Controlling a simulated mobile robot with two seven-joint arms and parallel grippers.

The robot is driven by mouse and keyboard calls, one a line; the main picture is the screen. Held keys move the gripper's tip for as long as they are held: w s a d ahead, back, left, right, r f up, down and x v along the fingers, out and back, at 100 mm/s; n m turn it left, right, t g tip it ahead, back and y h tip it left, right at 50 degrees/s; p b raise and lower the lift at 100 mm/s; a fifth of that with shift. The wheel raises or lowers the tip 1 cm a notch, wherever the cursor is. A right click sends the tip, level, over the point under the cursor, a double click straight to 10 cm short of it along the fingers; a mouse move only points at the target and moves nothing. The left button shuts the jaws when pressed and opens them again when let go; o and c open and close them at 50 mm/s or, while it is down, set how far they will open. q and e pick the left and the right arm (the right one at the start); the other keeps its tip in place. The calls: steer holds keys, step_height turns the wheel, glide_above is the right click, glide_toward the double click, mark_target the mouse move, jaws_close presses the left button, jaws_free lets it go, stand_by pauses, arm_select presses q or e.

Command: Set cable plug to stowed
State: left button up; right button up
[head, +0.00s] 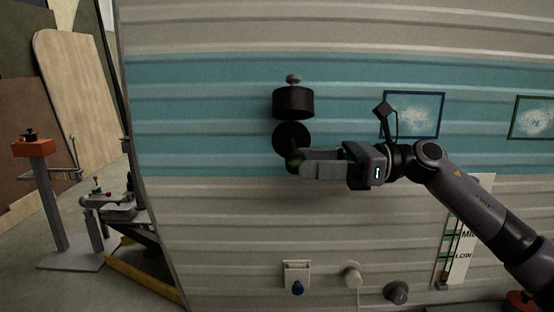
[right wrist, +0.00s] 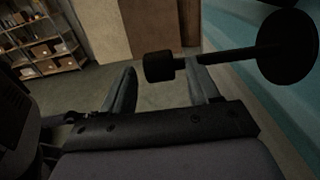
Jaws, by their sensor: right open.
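A pale round fitting (head: 352,274) with a thin cord hanging below it, which looks like the cable plug, is low on the camper wall. To its left a white plate (head: 297,270) carries a blue knob (head: 298,288); I cannot tell for sure which of these is the plug. My right gripper (head: 294,163) is well above them, at a black disc (head: 291,135) on the wall. In the right wrist view, my right gripper (right wrist: 161,68) is open, with a black knob (right wrist: 158,66) on the disc's rod between or just beyond its fingertips. My left gripper is out of view.
A black cylinder (head: 293,102) sits on the wall above the disc. A dark grey knob (head: 397,292) is right of the pale fitting. A gauge strip (head: 462,240) is partly behind my right arm. An orange-topped stand (head: 35,148) and hitch gear (head: 118,212) are at left.

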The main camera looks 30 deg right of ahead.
mark_target(288, 160)
steer(key=p+x, duration=0.2)
steer(key=x, duration=0.2)
steer(key=shift+a+r, duration=0.15)
steer(key=shift+w+a, duration=0.4)
steer(key=shift+a, duration=0.2)
steer(key=shift+d, duration=0.1)
jaws_close()
